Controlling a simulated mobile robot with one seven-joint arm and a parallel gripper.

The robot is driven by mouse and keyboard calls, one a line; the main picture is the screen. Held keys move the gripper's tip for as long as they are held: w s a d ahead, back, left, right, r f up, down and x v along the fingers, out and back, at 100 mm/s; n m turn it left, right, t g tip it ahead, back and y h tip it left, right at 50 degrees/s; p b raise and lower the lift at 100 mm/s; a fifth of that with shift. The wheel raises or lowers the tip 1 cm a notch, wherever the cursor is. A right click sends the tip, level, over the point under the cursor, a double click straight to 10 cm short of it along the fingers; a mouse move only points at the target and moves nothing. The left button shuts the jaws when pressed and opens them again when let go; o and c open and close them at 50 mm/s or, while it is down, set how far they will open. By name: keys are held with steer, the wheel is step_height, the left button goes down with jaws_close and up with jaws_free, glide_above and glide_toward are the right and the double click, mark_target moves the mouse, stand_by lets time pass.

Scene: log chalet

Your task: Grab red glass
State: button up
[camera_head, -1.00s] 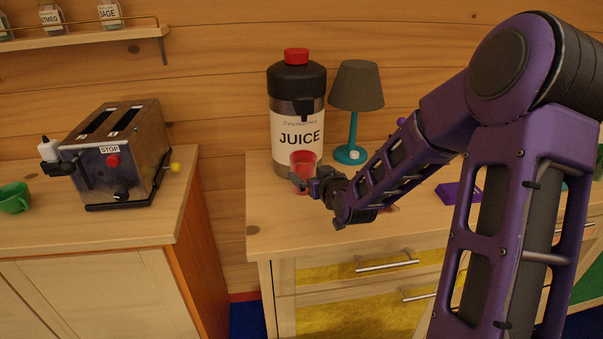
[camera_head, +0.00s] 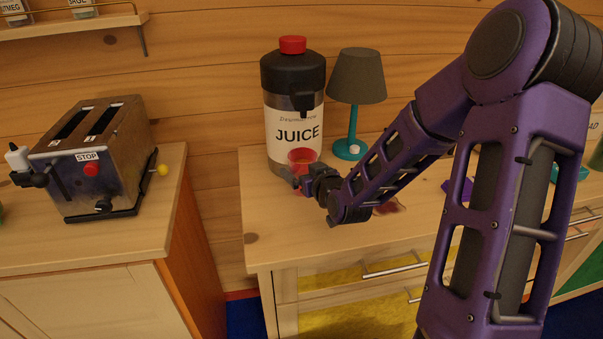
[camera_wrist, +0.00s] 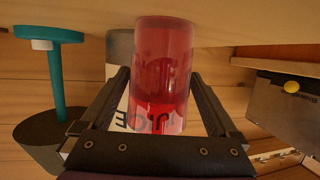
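The red glass (camera_head: 303,158) is a see-through red tumbler at the front of the juice dispenser on the wooden counter. My gripper (camera_head: 298,183) is at the glass, low on its side, and hides part of it in the head view. In the wrist view, which is upside down, the glass (camera_wrist: 163,70) stands between the two fingertips of my gripper (camera_wrist: 160,80). The fingers are spread on either side of it, with a narrow gap showing at the left one. Contact on the right cannot be told.
The juice dispenser (camera_head: 292,110) stands right behind the glass. A lamp (camera_head: 356,90) with a teal base is to its right. A metal toaster (camera_head: 95,160) sits on the separate left counter (camera_head: 150,230). The counter (camera_head: 265,225) left of my gripper is clear.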

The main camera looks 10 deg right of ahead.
jaws_close()
steer(key=shift+r, duration=0.35)
stand_by(0.3)
